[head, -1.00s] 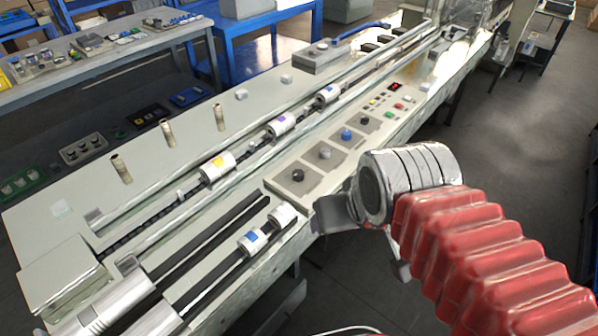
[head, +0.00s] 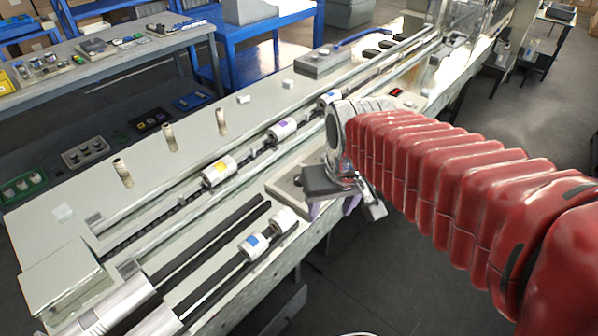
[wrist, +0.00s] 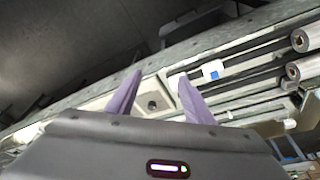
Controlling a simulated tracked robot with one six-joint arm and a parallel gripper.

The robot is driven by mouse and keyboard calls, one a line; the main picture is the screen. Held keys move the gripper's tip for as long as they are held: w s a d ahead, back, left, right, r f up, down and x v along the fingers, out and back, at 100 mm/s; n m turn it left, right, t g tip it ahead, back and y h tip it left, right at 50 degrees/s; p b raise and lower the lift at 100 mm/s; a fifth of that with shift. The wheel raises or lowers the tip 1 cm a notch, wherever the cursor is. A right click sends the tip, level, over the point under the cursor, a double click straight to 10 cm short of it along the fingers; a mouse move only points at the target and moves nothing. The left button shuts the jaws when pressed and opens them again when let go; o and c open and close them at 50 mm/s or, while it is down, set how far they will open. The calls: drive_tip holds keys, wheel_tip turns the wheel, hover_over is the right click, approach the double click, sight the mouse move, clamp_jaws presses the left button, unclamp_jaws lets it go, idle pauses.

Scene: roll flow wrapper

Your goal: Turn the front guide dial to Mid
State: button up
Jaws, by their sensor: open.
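The front dial's grey plate (head: 284,186) shows only in part in the head view. My gripper and arm cover the dial and the rest of the dial row there. In the wrist view a dark round dial (wrist: 152,105) on a pale plate shows between the two purple fingers. Its pointer and the marks around it are too small to read. My gripper (head: 332,209) is over the front end of the panel; it also shows in the wrist view (wrist: 160,77). It is open, with nothing between its fingers. I cannot tell its height above the dial.
A white roll (head: 283,219) and a blue-labelled roll (head: 253,245) sit close left of the gripper. More labelled rolls (head: 219,170) line the long rail behind. Three upright pegs (head: 170,137) stand on the machine bed. Open floor (head: 420,270) lies right of the machine.

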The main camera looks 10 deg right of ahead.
drive_tip(key=w+f+n+g, duration=0.3)
drive_tip(key=w+n, duration=1.3)
drive_tip(key=w, duration=1.1)
drive_tip(key=shift+w+a, duration=0.15)
drive_tip(key=shift+w, duration=0.15)
wheel_tip(320, 180, down, 14)
drive_tip(key=shift+r, duration=0.1)
